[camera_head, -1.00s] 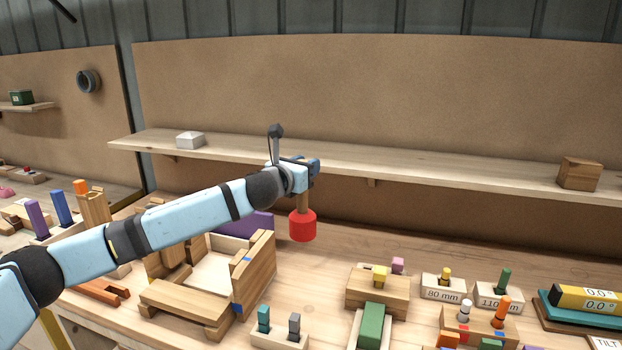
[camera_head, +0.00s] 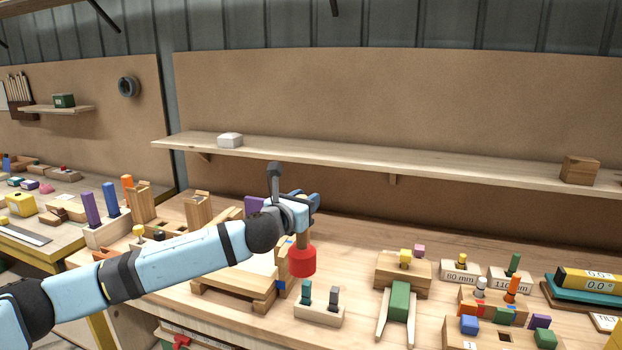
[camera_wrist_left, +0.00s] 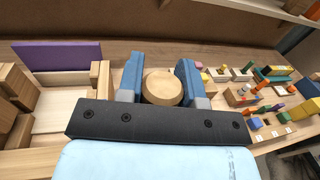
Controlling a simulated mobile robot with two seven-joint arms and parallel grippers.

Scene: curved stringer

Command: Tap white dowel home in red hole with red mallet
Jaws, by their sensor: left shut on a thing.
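My left gripper (camera_head: 306,207) is shut on the wooden handle of the red mallet (camera_head: 302,262), with the red head hanging down. The mallet is in the air in front of the wooden frame's right end. The wrist view shows the round handle end (camera_wrist_left: 162,88) between the blue fingers (camera_wrist_left: 160,76); the head is hidden there. The white dowel (camera_head: 481,284) stands upright in a wooden block (camera_head: 464,303) at the right, beside an orange dowel (camera_head: 512,284). A red mark is below the white dowel; its hole cannot be made out. The mallet is well left of that block. My right gripper is not in view.
A block with teal and grey pegs (camera_head: 318,313) stands just below the mallet in the picture. A wooden block with a green piece (camera_head: 399,298) lies between mallet and dowel block. A long shelf (camera_head: 400,167) runs behind. Coloured blocks crowd the right front.

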